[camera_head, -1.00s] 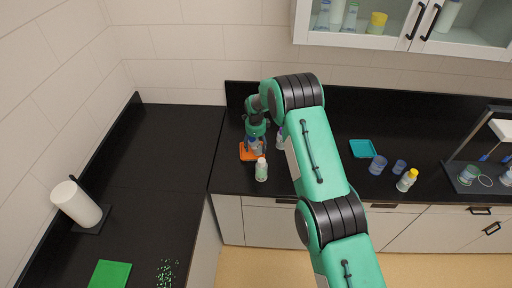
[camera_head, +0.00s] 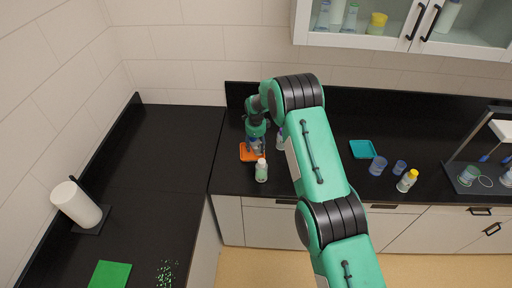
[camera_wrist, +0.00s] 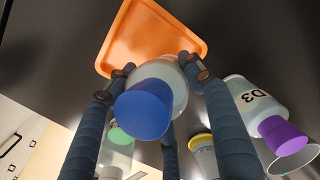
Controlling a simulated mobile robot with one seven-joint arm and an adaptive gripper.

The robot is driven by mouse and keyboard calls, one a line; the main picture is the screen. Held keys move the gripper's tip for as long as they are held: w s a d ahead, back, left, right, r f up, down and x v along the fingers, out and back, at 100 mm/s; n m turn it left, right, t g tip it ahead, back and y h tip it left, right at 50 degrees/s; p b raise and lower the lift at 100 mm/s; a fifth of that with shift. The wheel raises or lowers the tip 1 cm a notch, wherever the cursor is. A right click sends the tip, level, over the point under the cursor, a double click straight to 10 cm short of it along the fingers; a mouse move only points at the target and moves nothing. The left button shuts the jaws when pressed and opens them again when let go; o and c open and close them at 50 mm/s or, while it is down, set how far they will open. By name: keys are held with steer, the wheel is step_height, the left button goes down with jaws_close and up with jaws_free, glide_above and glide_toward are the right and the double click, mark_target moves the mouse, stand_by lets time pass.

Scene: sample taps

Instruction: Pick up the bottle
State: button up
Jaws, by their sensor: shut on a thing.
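A bottle with a blue cap (camera_wrist: 143,110) and a pale translucent body stands between my fingers in the wrist view. My gripper (camera_wrist: 160,72) is shut on its body, one fingertip on each side. The cap faces the camera and hides much of the body. In the head view my gripper (camera_head: 257,147) is over the orange tray (camera_head: 245,155) at the left end of the back counter. The held bottle is small and mostly hidden there. The orange tray (camera_wrist: 125,45) lies just beyond the bottle in the wrist view.
A purple-capped bottle marked D3 (camera_wrist: 252,98) stands right of my gripper, near a clear vessel (camera_wrist: 293,162). The left counter (camera_head: 165,145) has free room.

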mark_target(251, 141)
steer(key=shift+r+b, duration=0.85)
steer(key=shift+r, duration=4.15)
steer(key=m, duration=0.1)
steer(key=a+m+y+b, duration=0.1)
steer(key=m, duration=0.2)
steer(key=shift+a+f+t+b, duration=0.2)
steer(key=shift+a+t+b, duration=0.1)
steer(key=shift+a+t, duration=0.1)
steer(key=m, duration=0.2)
steer(key=m+t+y+b, duration=0.1)
steer(key=m, duration=0.1)
steer(key=shift+w+a+y, duration=0.15)
steer(key=shift+a+y, duration=0.15)
steer(key=shift+a, duration=0.05)
steer(key=shift+f, duration=3.15)
